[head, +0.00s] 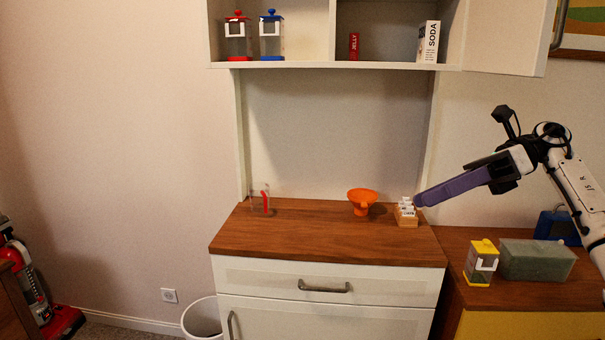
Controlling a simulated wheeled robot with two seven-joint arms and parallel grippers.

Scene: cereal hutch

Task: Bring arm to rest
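My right arm comes in from the right edge. Its gripper (418,203) has long purple fingers that point left and slightly down. The fingers line up in this view, so I cannot tell whether they are open or shut. Nothing shows held between them. The tips appear close to a small wooden box with white cards (406,218) on the hutch counter; whether they touch it I cannot tell. My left gripper is not in view.
The counter (300,235) holds an orange funnel (362,200) and a clear container with a red part (264,202). Above is a shelf (310,65) with canisters and boxes. The counter's middle is clear.

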